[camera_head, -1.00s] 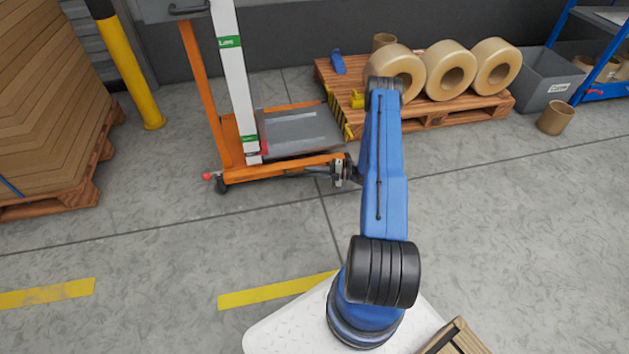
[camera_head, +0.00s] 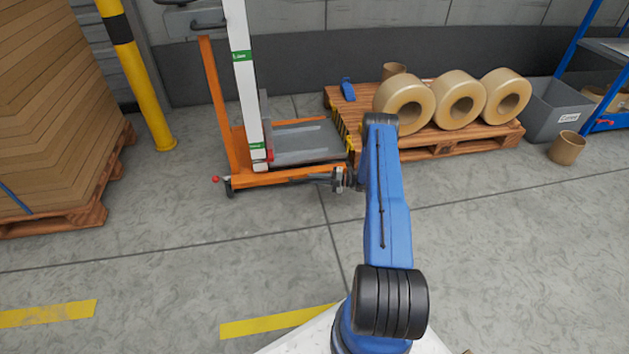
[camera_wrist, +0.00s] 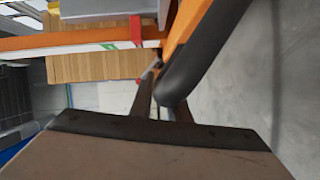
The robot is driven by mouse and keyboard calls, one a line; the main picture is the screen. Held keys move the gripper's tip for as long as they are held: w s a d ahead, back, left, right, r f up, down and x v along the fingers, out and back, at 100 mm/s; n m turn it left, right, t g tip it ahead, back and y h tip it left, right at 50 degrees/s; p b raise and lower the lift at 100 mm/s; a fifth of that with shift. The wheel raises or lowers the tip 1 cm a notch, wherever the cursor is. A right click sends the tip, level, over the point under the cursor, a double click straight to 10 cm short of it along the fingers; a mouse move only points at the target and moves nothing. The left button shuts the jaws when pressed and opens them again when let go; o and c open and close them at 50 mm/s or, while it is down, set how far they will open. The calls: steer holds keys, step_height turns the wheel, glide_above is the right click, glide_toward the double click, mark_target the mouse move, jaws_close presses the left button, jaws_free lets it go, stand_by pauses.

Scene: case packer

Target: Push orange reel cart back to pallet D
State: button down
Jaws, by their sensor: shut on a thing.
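The orange reel cart (camera_head: 290,175) stands upright on the floor left of centre, with a white mast, an orange upright and a grey platform (camera_head: 303,140). My gripper (camera_head: 338,180) is at the right end of the cart's low orange base and shut on it; my wrist partly hides the contact. In the wrist view, the fingers (camera_wrist: 157,90) meet at an orange frame part with a dark grip. A wooden pallet (camera_head: 470,140) with several tan reels lies right behind the cart. The cart's right edge is close to the pallet's striped left edge; I cannot tell whether they touch. No letter D is readable.
A stacked cardboard pallet (camera_head: 60,100) and a yellow post (camera_head: 140,75) stand at left. A grey bin (camera_head: 558,108), a loose tan core (camera_head: 567,148) and a blue rack (camera_head: 575,45) are at right. The front floor is clear.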

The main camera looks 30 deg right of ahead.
steer(key=shift+w+d, duration=0.2)
steer(key=c, duration=1.7)
jaws_free()
steer(key=v, duration=1.7)
steer(key=shift+s+d+r, duration=0.1)
steer(key=shift+s, duration=0.05)
